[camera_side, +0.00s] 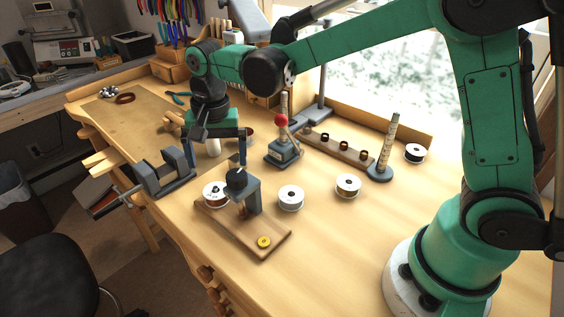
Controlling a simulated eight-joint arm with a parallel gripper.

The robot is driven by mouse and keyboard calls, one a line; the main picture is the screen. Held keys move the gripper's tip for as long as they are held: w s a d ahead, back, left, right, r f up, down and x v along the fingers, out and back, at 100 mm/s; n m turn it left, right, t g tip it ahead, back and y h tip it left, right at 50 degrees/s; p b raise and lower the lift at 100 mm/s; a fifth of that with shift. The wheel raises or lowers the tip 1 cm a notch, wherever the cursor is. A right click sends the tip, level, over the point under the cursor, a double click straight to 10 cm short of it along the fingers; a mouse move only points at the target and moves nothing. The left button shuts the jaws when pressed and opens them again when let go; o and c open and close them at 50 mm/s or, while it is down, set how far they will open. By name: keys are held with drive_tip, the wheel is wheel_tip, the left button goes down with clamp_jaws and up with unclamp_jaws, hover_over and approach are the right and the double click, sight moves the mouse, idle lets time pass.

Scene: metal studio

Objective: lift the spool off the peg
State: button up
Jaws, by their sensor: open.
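A white-flanged spool (215,195) sits at the left end of a wooden board (273,243), with a dark, reddish centre; I cannot tell for certain whether a peg passes through it. More spools stand on the bench: a white one (291,199), one with tan winding (348,187) and a dark-wound one (414,153). My gripper (215,165) is open and points down behind and above the board, with its fingers wide apart. It looks empty; a small pale upright piece (213,147) shows between the fingers, and I cannot tell its depth.
A grey stand (251,199) with a dark round head rises from the board, close right of the spool. A grey vise (165,173) is to the left. A tapered post (385,148), a red-knobbed tool (283,150) and a wooden rack (340,149) stand behind.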

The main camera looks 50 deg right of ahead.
sight(215, 186)
drive_tip(key=shift+w+a+f+m+g, duration=0.2)
drive_tip(key=shift+w+a+f+m, duration=0.1)
drive_tip(key=shift+f, duration=0.25)
drive_tip(key=shift+w+a+f+m+g, duration=0.2)
drive_tip(key=shift+a+f, duration=0.1)
drive_tip(key=shift+f, duration=2.95)
drive_tip(key=shift+r, duration=0.1)
drive_tip(key=c, duration=1.5)
